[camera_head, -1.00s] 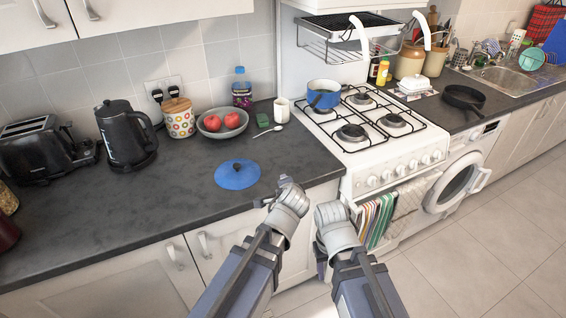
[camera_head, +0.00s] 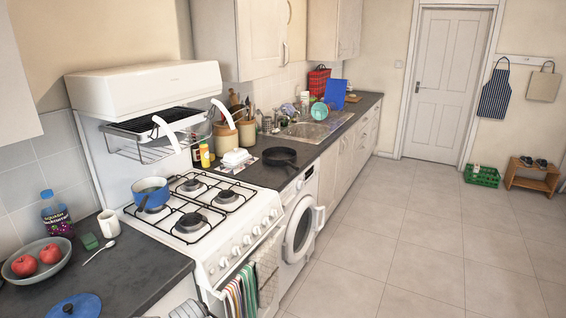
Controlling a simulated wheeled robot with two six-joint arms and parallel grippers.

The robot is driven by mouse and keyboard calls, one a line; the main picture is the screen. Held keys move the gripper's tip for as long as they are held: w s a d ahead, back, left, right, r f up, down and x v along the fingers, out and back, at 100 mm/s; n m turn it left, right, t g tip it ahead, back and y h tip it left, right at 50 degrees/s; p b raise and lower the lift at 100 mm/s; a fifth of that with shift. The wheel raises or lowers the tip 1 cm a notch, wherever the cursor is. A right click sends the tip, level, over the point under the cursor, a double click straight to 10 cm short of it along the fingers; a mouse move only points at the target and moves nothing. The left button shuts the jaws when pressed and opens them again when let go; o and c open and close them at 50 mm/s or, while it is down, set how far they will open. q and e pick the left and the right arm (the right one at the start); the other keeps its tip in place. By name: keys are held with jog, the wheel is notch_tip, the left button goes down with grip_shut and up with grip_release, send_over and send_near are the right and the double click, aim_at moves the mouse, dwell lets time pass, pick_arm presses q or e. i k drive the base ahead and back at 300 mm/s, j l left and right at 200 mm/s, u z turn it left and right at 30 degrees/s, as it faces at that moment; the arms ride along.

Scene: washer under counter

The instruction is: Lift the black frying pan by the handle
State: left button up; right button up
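The black frying pan (camera_head: 280,157) lies on the dark counter just right of the stove, above the washing machine. It looks upright and nothing touches it. Its handle points toward the right and front edge of the counter. A small grey piece (camera_head: 188,310) shows at the bottom edge, left of the stove front, and looks like the top of my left gripper. Its fingers are cut off, so I cannot tell its state. My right gripper is out of view. Both are far from the pan.
A white gas stove (camera_head: 215,215) holds a blue saucepan (camera_head: 151,190). Tiled floor (camera_head: 400,240) is free to the right.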

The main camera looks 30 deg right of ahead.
aim_at(275, 157)
jog(key=i+l+u, duration=0.3)
jog(key=l, duration=0.9)
jog(key=i+l+u, duration=0.2)
jog(key=l+u, duration=0.15)
jog(key=l, duration=0.9)
jog(key=l+u, duration=0.3)
jog(key=l, duration=0.95)
